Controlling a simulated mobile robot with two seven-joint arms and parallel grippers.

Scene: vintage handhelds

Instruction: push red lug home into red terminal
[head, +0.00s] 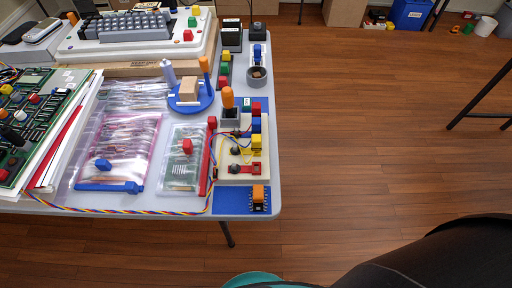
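A cream board (230,172) with black round parts and thin coloured wires lies near the table's right edge. At its right side a red block (256,109), a blue block (256,125) and a yellow block (256,142) stand in a column. Another small red block (212,122) is at the board's upper left, above a long red strip (205,165). Which red piece is the lug and which the terminal is too small to tell, as is whether they touch. Neither of my grippers is in view.
An orange-topped part (229,97) stands just above the board, and an orange block (258,193) sits below it on a blue mat (230,203). Clear bags (125,145) and a green circuit board (40,115) crowd the left.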

